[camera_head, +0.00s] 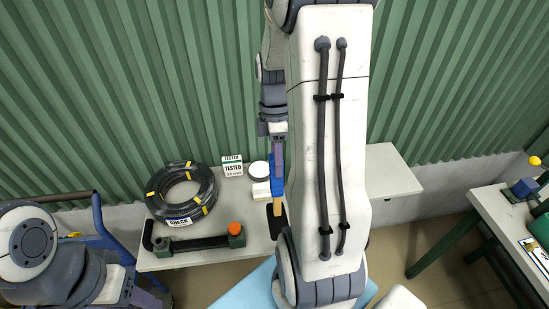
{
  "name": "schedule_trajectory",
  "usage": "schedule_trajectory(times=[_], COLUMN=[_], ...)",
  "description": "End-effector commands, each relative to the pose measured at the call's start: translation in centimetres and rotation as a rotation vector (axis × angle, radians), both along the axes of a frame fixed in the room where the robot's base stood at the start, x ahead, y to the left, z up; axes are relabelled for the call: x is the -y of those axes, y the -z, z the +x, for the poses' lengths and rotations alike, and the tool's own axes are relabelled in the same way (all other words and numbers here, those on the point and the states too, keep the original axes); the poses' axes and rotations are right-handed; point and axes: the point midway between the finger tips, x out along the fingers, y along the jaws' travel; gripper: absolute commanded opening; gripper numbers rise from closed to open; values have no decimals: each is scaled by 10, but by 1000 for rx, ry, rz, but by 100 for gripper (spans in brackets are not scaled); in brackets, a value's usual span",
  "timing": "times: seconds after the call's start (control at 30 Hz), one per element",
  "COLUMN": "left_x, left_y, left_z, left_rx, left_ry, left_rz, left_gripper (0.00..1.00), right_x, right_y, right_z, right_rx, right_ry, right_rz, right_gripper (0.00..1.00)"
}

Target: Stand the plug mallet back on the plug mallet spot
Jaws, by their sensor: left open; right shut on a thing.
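My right gripper (278,172), with purple fingers, hangs over the table beside the large white arm link. It is shut on a narrow upright thing, blue above and tan below, which looks like the plug mallet (277,190). My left gripper (146,297) is at the lower left, away from the table, open and partly cut off by the frame.
A second table (484,203) stands right. A corrugated green wall is behind.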

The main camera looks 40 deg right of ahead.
Motion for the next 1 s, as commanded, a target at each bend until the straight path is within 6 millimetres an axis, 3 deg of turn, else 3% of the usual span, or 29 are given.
schedule_trajectory(times=[0.27, 0.6, 1.0], left_x=[0, 0, 0], left_y=[6, 30, 49], left_z=[0, 0, 0], left_rx=[0, 0, 0], left_ry=[0, -1, -5], left_rz=[0, 0, 0], left_gripper=[50, 50, 50], right_x=[-1, -3, -3], right_y=[0, -3, 27], right_z=[1, 0, 1], right_rx=[34, 195, 187], right_ry=[-3, -5, -5], right_rz=[-24, -135, -129], right_gripper=[0, 0, 0])
